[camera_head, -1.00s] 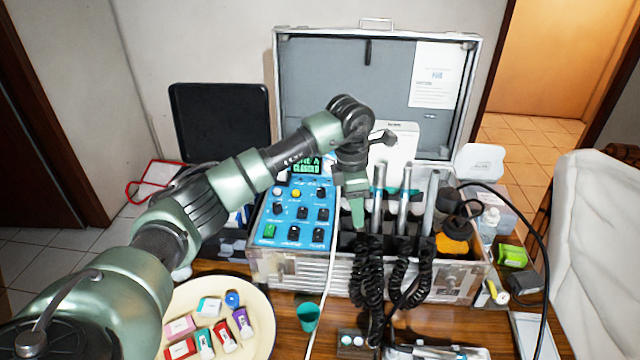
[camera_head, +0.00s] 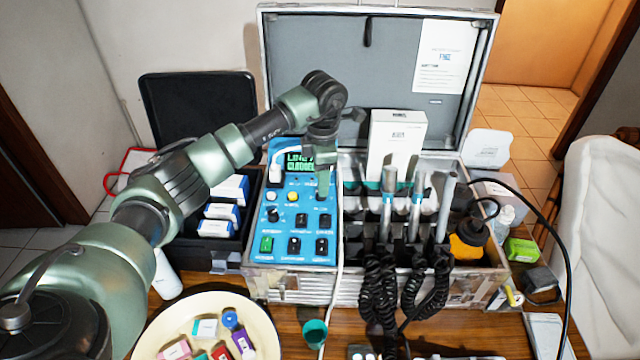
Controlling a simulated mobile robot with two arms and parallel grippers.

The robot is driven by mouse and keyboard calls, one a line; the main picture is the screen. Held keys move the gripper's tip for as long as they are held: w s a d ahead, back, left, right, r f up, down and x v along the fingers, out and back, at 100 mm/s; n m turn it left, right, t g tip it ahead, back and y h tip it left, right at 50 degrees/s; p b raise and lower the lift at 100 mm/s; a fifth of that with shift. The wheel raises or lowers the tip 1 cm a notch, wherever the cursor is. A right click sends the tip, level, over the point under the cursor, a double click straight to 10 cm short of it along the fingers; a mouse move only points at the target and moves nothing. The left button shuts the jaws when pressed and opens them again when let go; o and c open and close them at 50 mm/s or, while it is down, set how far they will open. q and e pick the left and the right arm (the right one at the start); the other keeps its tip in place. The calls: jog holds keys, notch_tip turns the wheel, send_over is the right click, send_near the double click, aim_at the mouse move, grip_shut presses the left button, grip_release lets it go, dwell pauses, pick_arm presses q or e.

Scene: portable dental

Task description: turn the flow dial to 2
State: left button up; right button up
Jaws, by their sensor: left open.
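The blue control panel (camera_head: 282,230) sits in the left part of the open metal case. It carries several black knobs and switches, one of them a round black knob (camera_head: 273,214) at the left; the labels are too small to read, so I cannot tell which is the flow dial. My left gripper (camera_head: 323,190) points down over the panel's upper right part, open, with nothing seen between its fingers. It hides part of the panel there. I cannot tell whether it touches the panel. My right gripper is not in view.
Handpieces (camera_head: 388,205) with coiled black cords stand right of the panel. A white cable runs down the panel's right edge. A cream plate (camera_head: 170,335) with small boxes lies front left.

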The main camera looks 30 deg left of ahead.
pick_arm(q)
notch_tip(320, 180, down, 4)
jog(key=shift+w+a+r+p, duration=0.15)
jog(key=shift+r+p, duration=0.05)
jog(key=shift+p, duration=0.15)
jog(key=shift+f, duration=0.2)
grip_shut()
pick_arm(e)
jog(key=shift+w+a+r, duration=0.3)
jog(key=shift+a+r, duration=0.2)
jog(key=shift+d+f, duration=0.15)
